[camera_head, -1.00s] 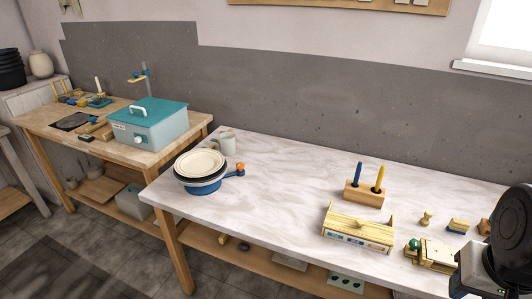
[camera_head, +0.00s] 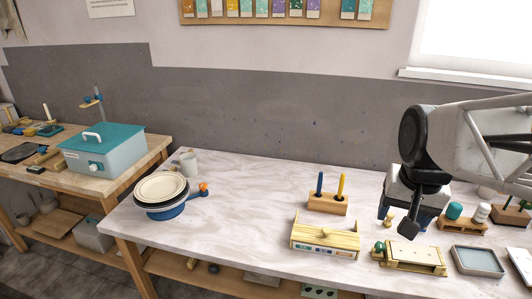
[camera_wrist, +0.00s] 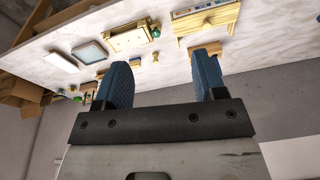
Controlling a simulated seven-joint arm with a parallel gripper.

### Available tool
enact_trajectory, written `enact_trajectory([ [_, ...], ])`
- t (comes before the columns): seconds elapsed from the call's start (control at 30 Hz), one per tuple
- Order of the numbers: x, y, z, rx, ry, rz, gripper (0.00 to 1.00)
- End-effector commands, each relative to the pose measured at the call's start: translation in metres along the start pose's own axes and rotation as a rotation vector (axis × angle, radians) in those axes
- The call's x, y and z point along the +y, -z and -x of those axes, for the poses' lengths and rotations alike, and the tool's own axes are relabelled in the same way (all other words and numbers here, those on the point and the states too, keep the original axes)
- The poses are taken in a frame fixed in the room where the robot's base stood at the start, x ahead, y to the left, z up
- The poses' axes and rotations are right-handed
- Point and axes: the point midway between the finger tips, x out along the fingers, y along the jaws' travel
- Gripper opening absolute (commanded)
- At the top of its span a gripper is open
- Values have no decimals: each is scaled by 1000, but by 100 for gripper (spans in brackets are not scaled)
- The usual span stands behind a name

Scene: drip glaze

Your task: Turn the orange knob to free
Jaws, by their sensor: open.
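The orange knob (camera_head: 203,187) sits at the end of a short arm on the right side of a blue banding wheel (camera_head: 166,212). A cream plate (camera_head: 161,186) rests on top of the wheel's dark disc. They stand on the left part of the marble-topped table. My gripper (camera_head: 397,226) is at the right, above the table and far from the knob. In the wrist view my gripper (camera_wrist: 164,82) shows two blue fingers apart with nothing between them. The knob does not show in the wrist view.
A wooden box (camera_head: 325,240) and a block with blue and yellow sticks (camera_head: 328,204) stand mid-table. A wooden press (camera_head: 415,257) and a grey tray (camera_head: 478,261) lie at the right. The table between wheel and box is clear.

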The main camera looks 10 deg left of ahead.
Motion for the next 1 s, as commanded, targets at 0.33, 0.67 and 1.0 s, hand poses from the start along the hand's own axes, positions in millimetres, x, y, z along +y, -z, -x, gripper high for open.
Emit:
enact_trajectory([
  [0.33,-56,74,-3,-28,7,-61,64],
  [0.67,-117,137,-17,-54,8,-122,64],
  [1.0,-190,193,-41,-80,5,-184,64],
])
